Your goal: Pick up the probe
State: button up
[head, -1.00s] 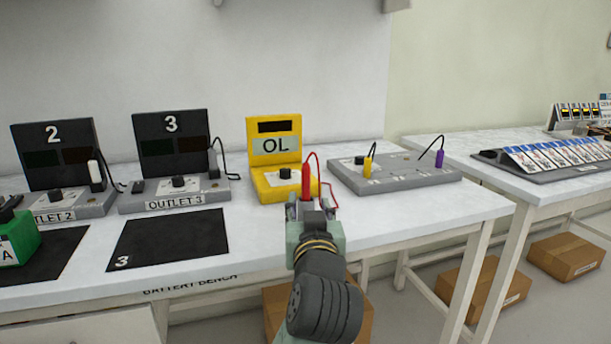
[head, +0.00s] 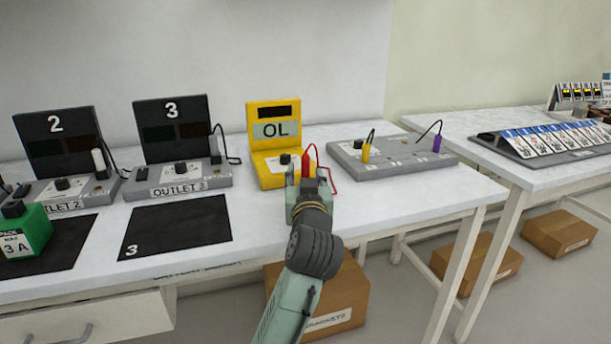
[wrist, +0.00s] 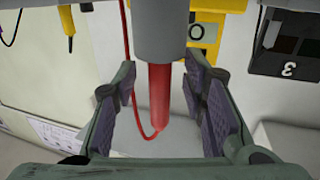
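The red probe (head: 309,154) stands upright at the right side of the yellow meter (head: 283,172), whose panel reads OL. A red lead loops from it. In the wrist view the red probe (wrist: 158,95) lies between the two fingers of my gripper (wrist: 164,105), with a gap to each finger. The gripper is open. In the head view my gripper (head: 304,180) is in front of the meter and hides the lower part of the probe. A grey cylinder (wrist: 160,25) adjoins the probe in the wrist view.
A grey box (head: 395,162) with a yellow probe (head: 366,152) and a purple probe (head: 437,144) stands to the right. Outlet 3 (head: 178,185) and a black mat (head: 175,228) are to the left, with a green pack (head: 28,232) farther left.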

jog(key=shift+c, duration=0.5)
grip_shut()
